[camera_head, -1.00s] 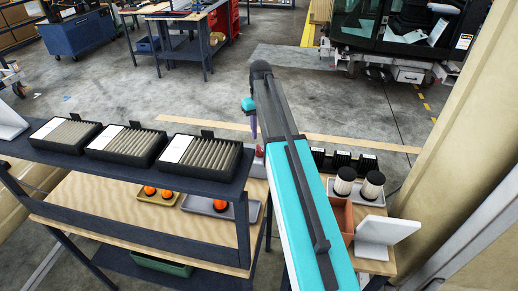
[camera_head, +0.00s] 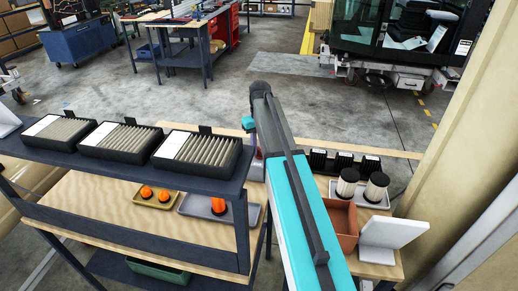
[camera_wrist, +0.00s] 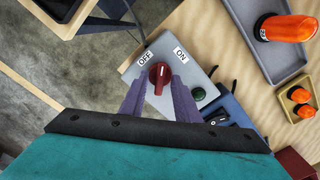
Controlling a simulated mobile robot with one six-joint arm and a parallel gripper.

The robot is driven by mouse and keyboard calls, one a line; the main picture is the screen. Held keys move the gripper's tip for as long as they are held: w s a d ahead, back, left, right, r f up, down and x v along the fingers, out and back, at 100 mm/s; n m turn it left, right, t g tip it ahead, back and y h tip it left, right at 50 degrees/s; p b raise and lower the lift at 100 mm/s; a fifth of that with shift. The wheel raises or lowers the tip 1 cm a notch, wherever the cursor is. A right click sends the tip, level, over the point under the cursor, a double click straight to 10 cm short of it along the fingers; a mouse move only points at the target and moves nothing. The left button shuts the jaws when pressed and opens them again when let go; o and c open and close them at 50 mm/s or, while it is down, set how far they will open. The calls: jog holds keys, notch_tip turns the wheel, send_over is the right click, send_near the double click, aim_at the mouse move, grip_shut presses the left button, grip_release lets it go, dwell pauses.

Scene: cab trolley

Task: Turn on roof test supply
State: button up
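In the wrist view, a grey switch box (camera_wrist: 196,82) on the wooden bench carries a red rotary knob (camera_wrist: 159,75) with OFF and ON labels above it. A dark green round lamp or button (camera_wrist: 198,94) sits to the right of the knob. My gripper (camera_wrist: 159,82) has its purple fingers open, one on each side of the red knob, with small gaps visible; whether either finger touches it is unclear. The knob handle stands roughly upright in the picture, and which label it marks is unclear. In the head view, my gripper (camera_head: 257,150) is low over the bench, and the box is mostly hidden.
A blue box with a black switch (camera_wrist: 217,117) adjoins the grey box. A grey tray (camera_wrist: 262,48) with an orange beacon lies at right. In the head view, a dark shelf (camera_head: 110,176) with filter boxes stands left, and a brown bin (camera_head: 341,222) and white panel (camera_head: 391,234) stand right.

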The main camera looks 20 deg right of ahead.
grip_shut()
jog(key=shift+a, duration=0.25)
jog(key=shift+d, duration=0.2)
jog(key=shift+m, duration=0.5)
jog(key=shift+m+b, duration=0.55)
jog(key=shift+m, duration=2.85)
